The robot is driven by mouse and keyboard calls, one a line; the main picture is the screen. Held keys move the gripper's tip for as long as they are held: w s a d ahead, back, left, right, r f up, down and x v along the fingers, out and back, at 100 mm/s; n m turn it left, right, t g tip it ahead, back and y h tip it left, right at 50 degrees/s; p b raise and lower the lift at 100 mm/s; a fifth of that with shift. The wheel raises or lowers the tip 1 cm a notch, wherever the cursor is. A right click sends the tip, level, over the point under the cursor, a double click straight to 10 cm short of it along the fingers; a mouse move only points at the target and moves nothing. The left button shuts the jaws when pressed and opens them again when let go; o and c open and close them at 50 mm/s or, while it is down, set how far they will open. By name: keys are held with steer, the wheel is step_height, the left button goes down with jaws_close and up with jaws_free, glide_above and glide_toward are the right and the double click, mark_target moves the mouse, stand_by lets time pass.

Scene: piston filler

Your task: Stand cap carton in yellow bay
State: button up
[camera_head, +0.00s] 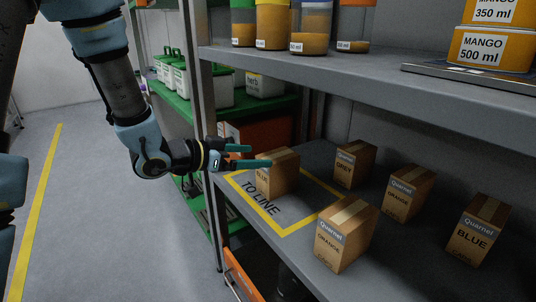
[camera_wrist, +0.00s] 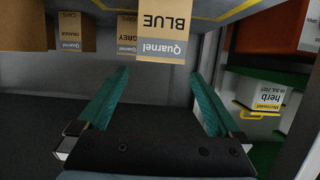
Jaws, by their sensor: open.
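A brown cap carton labelled BLUE (camera_head: 284,178) stands upright inside the yellow-outlined bay marked TO LINE (camera_head: 297,229), near its back part. My gripper (camera_head: 256,157) is at the left of this carton, level with its upper part, and a finger covers some of its label in the head view. In the wrist view the picture is upside down, and the carton (camera_wrist: 165,28) shows ahead of my gripper (camera_wrist: 158,78), between the lines of the two spread fingers. The fingers are apart with nothing held between them. Whether a finger touches the carton I cannot tell.
Outside the bay stand a GREY carton (camera_head: 353,168), two ORANGE cartons (camera_head: 404,196) (camera_head: 342,240) and another BLUE carton (camera_head: 475,232). A shelf above (camera_head: 390,75) carries bottles and mango boxes. A metal post (camera_head: 207,120) and green shelves (camera_head: 240,108) lie to the left.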

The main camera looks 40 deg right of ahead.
steer(key=w+a+f+n+t+y, duration=0.1)
steer(key=w+a+n+t+y, duration=0.5)
steer(key=a, duration=0.7)
steer(key=w+a+f+n+t+y, duration=0.15)
steer(key=w+a+n+y, duration=0.25)
steer(key=w+a, duration=0.75)
steer(key=s+a+n+g+y, duration=0.4)
steer(key=s+a+n, duration=0.3)
steer(key=s+a, duration=0.7)
steer(key=shift+a+f+g, duration=0.15)
steer(key=shift+a+g, duration=0.4)
steer(key=shift+a, duration=0.5)
